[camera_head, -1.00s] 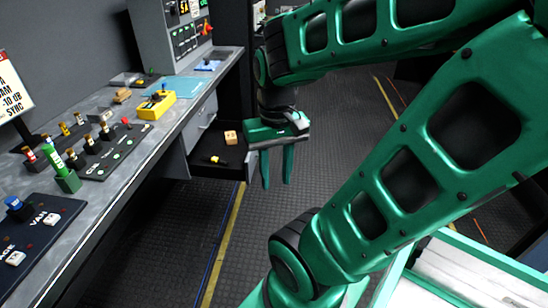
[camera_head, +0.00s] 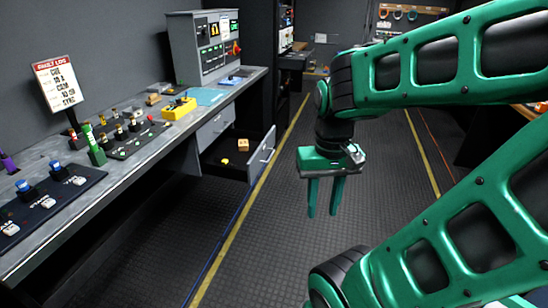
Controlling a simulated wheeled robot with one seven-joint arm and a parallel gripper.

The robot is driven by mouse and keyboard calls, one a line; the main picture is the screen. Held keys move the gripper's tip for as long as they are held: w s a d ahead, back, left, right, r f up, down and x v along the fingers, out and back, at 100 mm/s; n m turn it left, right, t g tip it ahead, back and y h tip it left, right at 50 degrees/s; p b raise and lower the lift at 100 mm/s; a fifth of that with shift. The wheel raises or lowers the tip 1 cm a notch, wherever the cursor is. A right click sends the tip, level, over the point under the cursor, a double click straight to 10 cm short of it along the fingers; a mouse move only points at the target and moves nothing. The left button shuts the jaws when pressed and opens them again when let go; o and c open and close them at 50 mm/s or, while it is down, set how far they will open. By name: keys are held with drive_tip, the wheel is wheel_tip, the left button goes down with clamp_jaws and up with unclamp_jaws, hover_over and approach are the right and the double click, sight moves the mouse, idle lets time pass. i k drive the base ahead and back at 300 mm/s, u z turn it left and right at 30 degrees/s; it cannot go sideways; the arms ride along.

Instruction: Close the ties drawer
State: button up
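The open drawer (camera_head: 262,153) sticks out from under the desk, with a grey front panel and dark inside. A small tan block (camera_head: 243,145) and a small yellow item (camera_head: 226,161) lie in it. Any label on its front cannot be read. Another grey drawer front (camera_head: 215,128) beside it sits flush under the desk. My gripper (camera_head: 325,212) hangs pointing down over the floor, to the right of the drawer and apart from it. Its two green fingers are spread with nothing between them.
The long grey desk (camera_head: 135,165) runs along the left wall, with a yellow box (camera_head: 178,109), control panels and a sign (camera_head: 58,84) on it. A grey equipment rack (camera_head: 203,48) stands at its far end. The dark floor (camera_head: 260,250) between drawer and gripper is clear.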

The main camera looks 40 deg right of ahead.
sight(249, 163)
drive_tip(key=z, duration=0.9)
drive_tip(key=i, duration=1)
drive_tip(key=z, duration=1.65)
drive_tip(key=k, duration=0.85)
drive_tip(key=u, duration=0.5)
